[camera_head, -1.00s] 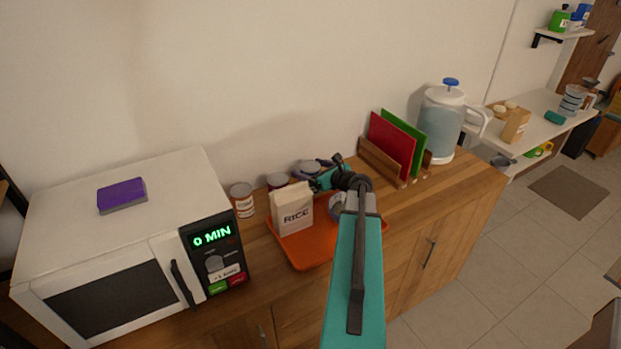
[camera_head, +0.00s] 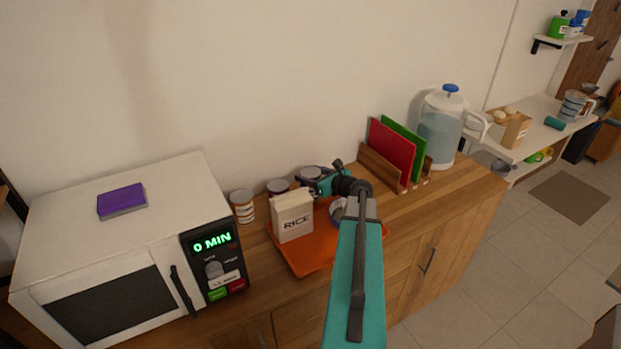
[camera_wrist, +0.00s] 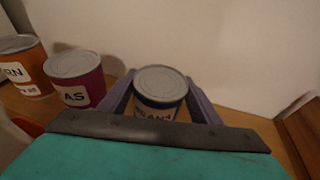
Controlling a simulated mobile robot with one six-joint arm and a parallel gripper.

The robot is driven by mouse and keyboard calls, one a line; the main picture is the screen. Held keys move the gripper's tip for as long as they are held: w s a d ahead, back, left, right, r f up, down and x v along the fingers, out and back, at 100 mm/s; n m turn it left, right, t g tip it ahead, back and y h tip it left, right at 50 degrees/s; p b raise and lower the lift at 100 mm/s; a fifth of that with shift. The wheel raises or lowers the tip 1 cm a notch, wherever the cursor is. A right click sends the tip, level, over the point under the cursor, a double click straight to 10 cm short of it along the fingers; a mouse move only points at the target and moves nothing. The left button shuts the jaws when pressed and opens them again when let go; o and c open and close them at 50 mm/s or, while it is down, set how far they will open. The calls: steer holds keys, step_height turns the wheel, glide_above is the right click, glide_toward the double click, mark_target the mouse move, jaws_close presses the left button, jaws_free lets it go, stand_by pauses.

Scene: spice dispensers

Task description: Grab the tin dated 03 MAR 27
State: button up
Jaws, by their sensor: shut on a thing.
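Three tins stand in a row along the wall. The orange tin (camera_wrist: 28,66) is at the left in the wrist view, and also shows in the head view (camera_head: 242,207). The magenta tin (camera_wrist: 76,80), lettered "AS", is in the middle, and its top shows in the head view (camera_head: 278,186). The dark blue tin (camera_wrist: 160,88), with a partly hidden white label, is at the right; its lid shows in the head view (camera_head: 311,172). My gripper (camera_wrist: 161,96) is shut on the dark blue tin, one finger on each side. I can read no date on any tin.
A rice bag (camera_head: 293,217) stands on an orange tray (camera_head: 311,262) in front of the tins. A microwave (camera_head: 105,265) is at the left. A wooden rack (camera_head: 381,165) with red and green boards and a water jug (camera_head: 440,127) stand to the right.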

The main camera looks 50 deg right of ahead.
steer(key=shift+r+b, duration=0.85)
steer(key=shift+r, duration=4.15)
steer(key=shift+s, duration=0.15)
